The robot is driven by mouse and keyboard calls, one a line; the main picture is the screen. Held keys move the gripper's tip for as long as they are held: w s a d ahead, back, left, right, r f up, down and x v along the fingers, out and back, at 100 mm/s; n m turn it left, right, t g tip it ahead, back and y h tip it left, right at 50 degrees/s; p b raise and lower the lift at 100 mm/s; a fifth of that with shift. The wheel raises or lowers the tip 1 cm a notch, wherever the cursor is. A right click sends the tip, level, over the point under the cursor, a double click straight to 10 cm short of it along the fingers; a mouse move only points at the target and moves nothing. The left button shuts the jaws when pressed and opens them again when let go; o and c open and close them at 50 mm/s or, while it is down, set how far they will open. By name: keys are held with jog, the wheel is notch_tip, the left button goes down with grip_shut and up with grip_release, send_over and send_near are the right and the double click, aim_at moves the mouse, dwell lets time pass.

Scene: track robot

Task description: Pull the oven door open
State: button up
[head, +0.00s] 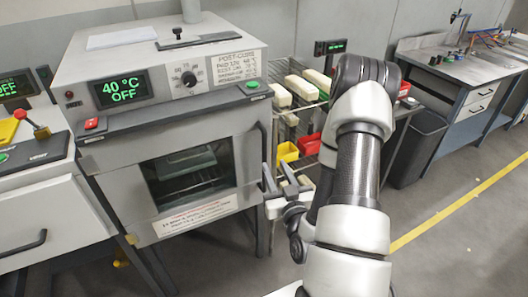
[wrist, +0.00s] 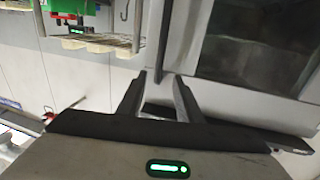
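The grey oven (head: 165,130) stands left of centre in the head view. Its door (head: 222,155) has a dark window and looks shut. A dark upright bar handle (head: 266,145) runs along the door's right edge. In the wrist view the handle (wrist: 163,45) comes down from the top, its lower end between the fingertips in the picture.
The oven display (head: 124,89) reads 40 °C OFF. A rack with yellow (head: 288,152) and red bins (head: 310,144) stands right of the oven, behind my arm. A dark waste bin (head: 418,148) and a workbench (head: 470,70) are farther right. Open floor lies at the lower right.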

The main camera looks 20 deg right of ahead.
aim_at(265, 146)
jog(key=w+b, duration=0.2)
jog(key=b, duration=0.3)
jog(key=w+b, duration=0.2)
jog(key=b, duration=0.3)
jog(key=w+d+b, duration=0.1)
jog(key=w+b, duration=0.1)
jog(key=b, duration=0.3)
jog(key=shift+w+d+f, duration=0.1)
jog(key=shift+w+f, duration=0.15)
jog(key=shift+f, duration=0.05)
jog(key=shift+w+d+r, duration=0.1)
jog(key=shift+w+d, duration=0.05)
jog(key=shift+w, duration=0.8)
jog(key=shift+w+d+r, duration=0.1)
jog(key=shift+w+d, duration=0.05)
jog(key=shift+w, duration=0.85)
jog(key=shift+w+d+r, duration=0.1)
jog(key=shift+w+d, duration=0.05)
jog(key=shift+w, duration=0.8)
grip_shut()
